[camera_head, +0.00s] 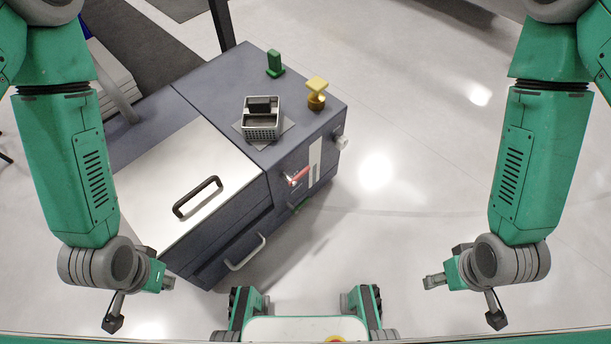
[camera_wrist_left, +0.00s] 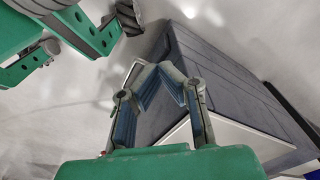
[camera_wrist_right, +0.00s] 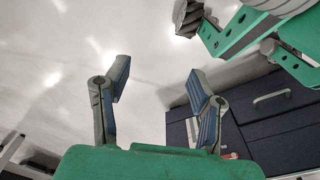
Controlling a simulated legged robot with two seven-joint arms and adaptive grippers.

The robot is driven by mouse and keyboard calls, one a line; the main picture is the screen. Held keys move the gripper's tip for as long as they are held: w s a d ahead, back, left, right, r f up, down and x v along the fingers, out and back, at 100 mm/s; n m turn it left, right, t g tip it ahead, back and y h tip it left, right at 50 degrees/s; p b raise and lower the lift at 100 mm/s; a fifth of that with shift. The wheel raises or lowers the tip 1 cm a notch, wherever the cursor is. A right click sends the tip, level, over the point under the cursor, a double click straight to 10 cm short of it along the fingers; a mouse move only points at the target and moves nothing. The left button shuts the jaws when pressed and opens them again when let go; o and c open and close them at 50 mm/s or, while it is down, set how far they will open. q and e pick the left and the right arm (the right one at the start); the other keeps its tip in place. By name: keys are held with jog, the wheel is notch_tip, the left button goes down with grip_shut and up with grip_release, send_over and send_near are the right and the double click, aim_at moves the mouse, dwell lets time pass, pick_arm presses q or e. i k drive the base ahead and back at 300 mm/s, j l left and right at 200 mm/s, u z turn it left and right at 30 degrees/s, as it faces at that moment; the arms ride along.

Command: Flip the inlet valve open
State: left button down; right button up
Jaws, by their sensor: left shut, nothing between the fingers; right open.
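A small valve with a red lever (camera_head: 298,177) sits on the side face of the dark grey machine (camera_head: 330,107), beside a light panel strip. The lever slants, but I cannot tell its exact setting. A bit of red, likely the lever, shows low in the right wrist view (camera_wrist_right: 230,156). My left gripper (camera_head: 168,283) is shut and empty, left of the machine's near corner; its fingers meet in the left wrist view (camera_wrist_left: 160,70). My right gripper (camera_head: 432,282) is open and empty, well to the right of the valve; its fingers stand apart in the right wrist view (camera_wrist_right: 160,82).
On the machine stand a grey basket (camera_head: 262,133), a yellow-topped part (camera_head: 317,88) and a green block (camera_head: 275,65). A light lid (camera_head: 225,165) has a black handle (camera_head: 197,197). A pale handle (camera_head: 245,253) sticks out of the front. The floor right of the machine is clear.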

aim_at(291, 181)
jog(key=i+l+u, duration=0.1)
jog(key=l+u, duration=0.4)
jog(key=l, duration=0.5)
jog(key=l+u, duration=0.45)
jog(key=l, duration=0.55)
